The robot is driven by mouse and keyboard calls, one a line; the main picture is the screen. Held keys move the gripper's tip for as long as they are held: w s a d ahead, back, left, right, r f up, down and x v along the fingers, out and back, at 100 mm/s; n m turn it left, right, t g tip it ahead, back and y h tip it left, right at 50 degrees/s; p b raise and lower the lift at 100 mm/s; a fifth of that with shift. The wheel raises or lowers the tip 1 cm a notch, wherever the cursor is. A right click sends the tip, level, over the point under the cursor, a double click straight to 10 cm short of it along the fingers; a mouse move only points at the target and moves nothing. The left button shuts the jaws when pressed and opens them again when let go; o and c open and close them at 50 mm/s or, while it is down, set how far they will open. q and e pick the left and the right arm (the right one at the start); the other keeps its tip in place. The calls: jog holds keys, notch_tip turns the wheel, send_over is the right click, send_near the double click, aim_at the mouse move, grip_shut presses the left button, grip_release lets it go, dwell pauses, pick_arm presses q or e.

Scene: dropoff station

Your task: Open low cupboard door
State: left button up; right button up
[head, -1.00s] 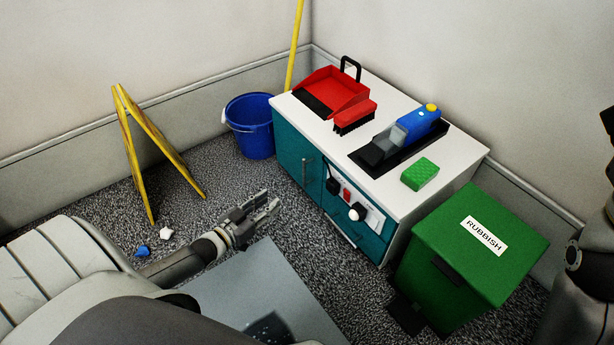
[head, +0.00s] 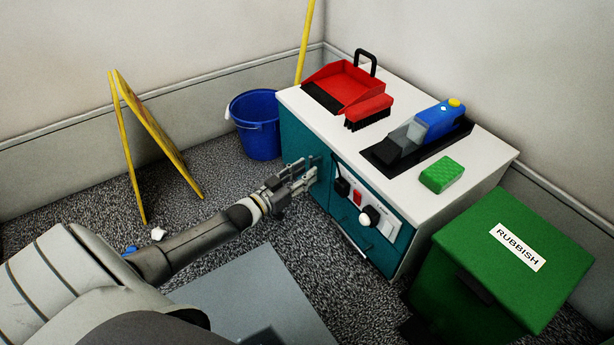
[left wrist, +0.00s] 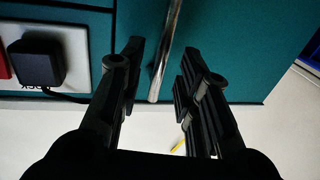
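The low cupboard (head: 405,190) has a white top and teal front. Its teal door (head: 293,140) is closed at the left of the front. The door also shows in the left wrist view (left wrist: 225,45), with its upright chrome handle (left wrist: 166,50). My left gripper (head: 312,172) is at the door and covers the handle in the head view. In the left wrist view my left gripper (left wrist: 160,65) is open, with the handle between its spread fingers; I cannot tell whether they touch it. My right gripper is out of view.
A socket panel with a black plug (head: 342,187) is right of the door. A blue bucket (head: 257,125) stands left of the cupboard, and a green rubbish bin (head: 490,290) stands at the right. A yellow folding sign (head: 150,125) stands farther left. Grey floor lies between.

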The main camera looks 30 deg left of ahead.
pick_arm(q)
jog(key=shift+w+d, duration=0.15)
jog(key=shift+w, duration=0.65)
jog(key=shift+c, duration=0.5)
grip_shut()
